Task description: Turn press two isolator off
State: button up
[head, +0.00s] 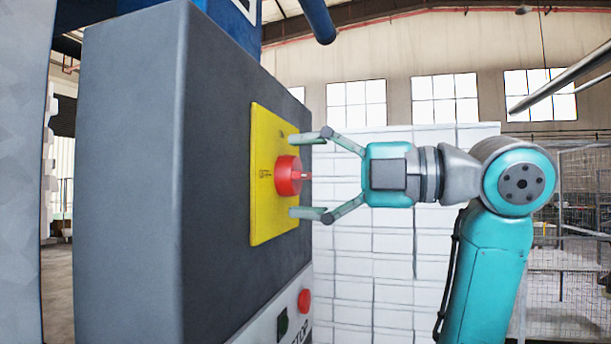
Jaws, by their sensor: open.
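The isolator is a red rotary knob (287,175) on a yellow plate (263,205), fixed to the side of a dark grey cabinet (130,190). A small handle or pointer sticks out from the knob toward my gripper. My gripper (308,175) is open, with one finger above the knob and one below it. The fingertips reach close to the yellow plate; I cannot tell whether they touch it. Nothing is held between them.
Below the plate, a light panel carries a red button (305,301) and a dark green button (283,323), with partly visible "STOP" lettering. Stacked white blocks (350,260) stand behind my gripper. A wire mesh cage (575,240) stands at the right. A blue structure is above the cabinet.

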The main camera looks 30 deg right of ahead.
jog(key=v, duration=1.2)
jog(key=shift+d, duration=0.1)
dwell(0.4)
